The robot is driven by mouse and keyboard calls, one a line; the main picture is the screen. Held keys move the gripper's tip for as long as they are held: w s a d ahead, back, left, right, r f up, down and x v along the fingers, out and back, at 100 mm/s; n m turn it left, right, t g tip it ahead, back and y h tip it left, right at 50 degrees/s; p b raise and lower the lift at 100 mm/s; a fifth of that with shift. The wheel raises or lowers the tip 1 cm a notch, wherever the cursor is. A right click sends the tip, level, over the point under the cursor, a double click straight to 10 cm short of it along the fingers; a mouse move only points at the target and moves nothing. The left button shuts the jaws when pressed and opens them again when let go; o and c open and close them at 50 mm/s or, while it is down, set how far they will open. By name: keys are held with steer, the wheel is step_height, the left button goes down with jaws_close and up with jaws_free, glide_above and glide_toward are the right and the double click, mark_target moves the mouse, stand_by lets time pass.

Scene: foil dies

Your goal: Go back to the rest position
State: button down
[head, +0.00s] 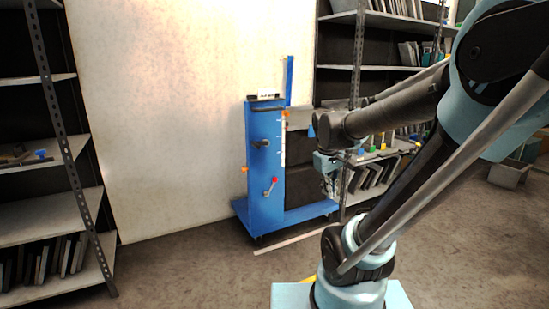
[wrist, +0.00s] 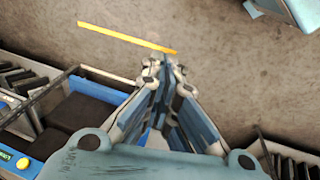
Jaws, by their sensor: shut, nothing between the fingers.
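My gripper (wrist: 162,66) points down over bare floor in the wrist view, its fingers closed together with nothing between them. In the head view my arm reaches from the right, and the gripper hangs below its wrist end, to the right of a blue wheeled stand (head: 264,190). The gripper is small and partly lost against the shelf behind it there, and its fingertips are hard to make out. No object hangs from the gripper in either view.
The blue stand has a red-knobbed lever and a base. A shelf rack (head: 41,235) with dies stands at the left, another rack (head: 340,71) behind my arm. A yellow floor strip (wrist: 125,38) runs near the fingertips.

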steer(key=s+f+m+y, duration=0.1)
steer(key=s+f+m, duration=0.4)
steer(key=s, duration=0.6)
steer(key=shift+s+d+f+m, duration=0.15)
steer(key=shift+d+f+m, duration=0.2)
steer(key=shift+f, duration=0.45)
steer(key=shift+w+f, duration=0.2)
steer(key=shift+w, duration=0.25)
